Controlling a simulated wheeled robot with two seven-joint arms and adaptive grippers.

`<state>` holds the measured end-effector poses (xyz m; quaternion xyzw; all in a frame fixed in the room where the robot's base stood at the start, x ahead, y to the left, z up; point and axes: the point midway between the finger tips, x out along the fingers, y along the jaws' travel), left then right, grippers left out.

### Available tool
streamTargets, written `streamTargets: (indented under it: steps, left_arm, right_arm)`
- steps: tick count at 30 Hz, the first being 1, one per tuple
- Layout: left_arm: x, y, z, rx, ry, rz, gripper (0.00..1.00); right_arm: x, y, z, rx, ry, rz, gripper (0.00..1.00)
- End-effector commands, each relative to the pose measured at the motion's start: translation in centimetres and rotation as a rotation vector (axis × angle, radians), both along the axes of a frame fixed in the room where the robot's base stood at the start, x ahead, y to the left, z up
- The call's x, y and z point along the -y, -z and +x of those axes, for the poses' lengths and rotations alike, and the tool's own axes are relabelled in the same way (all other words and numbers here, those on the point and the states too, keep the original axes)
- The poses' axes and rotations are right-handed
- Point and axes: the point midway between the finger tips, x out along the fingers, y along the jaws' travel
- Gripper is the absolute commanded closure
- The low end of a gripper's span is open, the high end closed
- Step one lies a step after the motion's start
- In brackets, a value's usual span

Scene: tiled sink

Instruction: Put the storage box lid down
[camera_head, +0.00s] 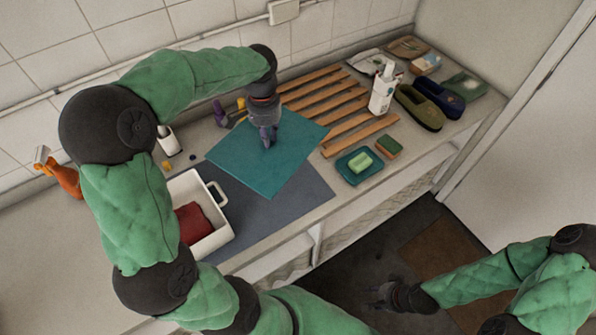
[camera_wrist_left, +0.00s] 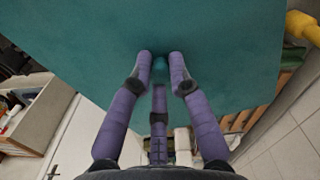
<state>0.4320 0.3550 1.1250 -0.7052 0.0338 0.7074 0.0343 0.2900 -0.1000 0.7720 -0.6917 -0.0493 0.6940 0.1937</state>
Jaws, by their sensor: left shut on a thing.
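The storage box lid is a flat teal square (camera_head: 243,163) in the head view. It fills the upper part of the left wrist view (camera_wrist_left: 110,40). My left gripper (camera_head: 268,137) comes down on its middle from above, and its purple fingers (camera_wrist_left: 160,66) are shut on the lid's small teal knob (camera_wrist_left: 159,65). The lid overlaps a grey mat and the slatted rack; whether it rests on them or hangs above cannot be told. The white storage box (camera_head: 222,238) stands to its left, open, with a red cloth inside. My right gripper (camera_head: 378,295) is low over the dark floor, away from the lid.
The grey mat (camera_head: 290,200) lies on the counter in front of the lid. A wooden slatted rack (camera_head: 345,110), a white bottle (camera_head: 382,92), shoes (camera_head: 420,108) and a teal soap dish (camera_head: 350,178) with green soap stand to the right. An orange spray bottle (camera_head: 65,178) is far left.

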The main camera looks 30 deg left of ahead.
Motion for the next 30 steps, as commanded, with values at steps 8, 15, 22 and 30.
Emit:
streamTargets:
  steps: [8, 15, 22, 30]
  left_arm:
    - [-0.4, 4.4, -0.1, -0.006, -0.012, 0.000, 1.00]
    - [-0.4, 9.8, -0.2, -0.006, -0.011, -0.001, 1.00]
    - [-0.5, 12.7, -0.1, -0.002, -0.011, 0.000, 1.00]
    - [-0.4, 14.7, -0.1, -0.003, -0.011, 0.000, 1.00]
  right_arm:
    - [0.0, 1.0, -0.1, -0.002, -0.002, 0.000, 0.60]
    - [0.0, 2.1, -0.1, -0.002, -0.002, 0.000, 0.60]
    - [0.0, 2.6, -0.1, -0.001, 0.000, 0.000, 0.60]
    - [0.0, 3.1, -0.1, -0.001, 0.000, 0.000, 0.60]
